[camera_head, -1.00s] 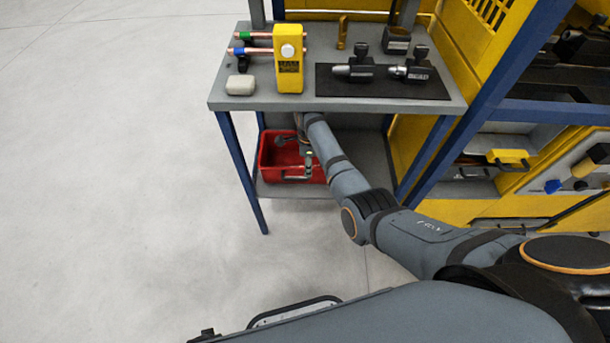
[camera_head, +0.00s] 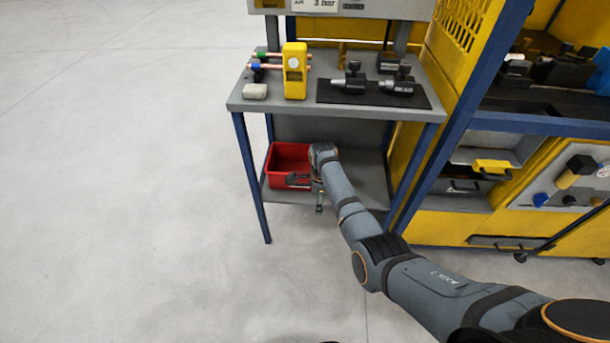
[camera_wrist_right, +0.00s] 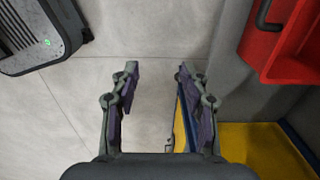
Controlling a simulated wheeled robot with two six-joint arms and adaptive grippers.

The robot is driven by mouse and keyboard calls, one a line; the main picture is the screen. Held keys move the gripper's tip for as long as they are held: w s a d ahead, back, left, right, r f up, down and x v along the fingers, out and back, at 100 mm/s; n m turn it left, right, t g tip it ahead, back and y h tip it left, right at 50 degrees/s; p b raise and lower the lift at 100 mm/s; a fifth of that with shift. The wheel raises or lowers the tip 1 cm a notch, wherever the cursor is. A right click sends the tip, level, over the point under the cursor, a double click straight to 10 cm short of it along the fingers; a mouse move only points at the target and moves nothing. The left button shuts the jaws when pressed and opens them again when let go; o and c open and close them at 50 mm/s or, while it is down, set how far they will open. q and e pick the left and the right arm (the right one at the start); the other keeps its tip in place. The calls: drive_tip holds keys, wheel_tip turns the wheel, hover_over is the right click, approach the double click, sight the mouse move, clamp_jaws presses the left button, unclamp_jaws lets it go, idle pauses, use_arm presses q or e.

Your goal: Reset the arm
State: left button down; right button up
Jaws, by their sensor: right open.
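My right arm reaches in from the lower right in the head view. My right gripper (camera_head: 305,193) is in front of the red bin (camera_head: 288,153), at the front edge of the lower shelf (camera_head: 355,185). In the right wrist view my right gripper (camera_wrist_right: 157,75) has its two fingers spread, with bare floor between them and nothing held. The red bin (camera_wrist_right: 272,45) shows at the upper right there, apart from the fingers. Its inside is partly hidden in the head view. My left gripper is not in view.
A blue post (camera_head: 455,115) and yellow cabinets stand to the right. The floor (camera_head: 120,200) at left is clear.

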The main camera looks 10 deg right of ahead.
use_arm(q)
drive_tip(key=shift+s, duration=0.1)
use_arm(e)
drive_tip(key=shift+s+r, duration=0.1)
drive_tip(key=shift+r, duration=0.05)
drive_tip(key=s+d+f+n+p, duration=0.3)
drive_tip(key=s+f+n, duration=0.2)
drive_tip(key=s+f, duration=0.45)
drive_tip(key=s+d+f+n+p, duration=0.3)
drive_tip(key=s+f+n, duration=0.2)
drive_tip(key=s+f, duration=0.45)
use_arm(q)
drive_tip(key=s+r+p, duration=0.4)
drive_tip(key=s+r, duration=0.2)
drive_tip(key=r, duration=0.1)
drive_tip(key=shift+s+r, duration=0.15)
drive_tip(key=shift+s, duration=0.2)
use_arm(e)
drive_tip(key=s+d+f+n, duration=0.1)
drive_tip(key=s+n, duration=0.3)
drive_tip(key=s, duration=0.5)
drive_tip(key=s+d+f+n, duration=0.2)
drive_tip(key=s+d+n, duration=0.1)
drive_tip(key=s, duration=0.7)
drive_tip(key=s+d+f+n+t, duration=0.1)
drive_tip(key=s+n, duration=0.3)
drive_tip(key=s, duration=0.6)
drive_tip(key=shift+d+f+n+h, duration=0.3)
drive_tip(key=shift+d+f+h, duration=0.15)
drive_tip(key=shift+d, duration=0.2)
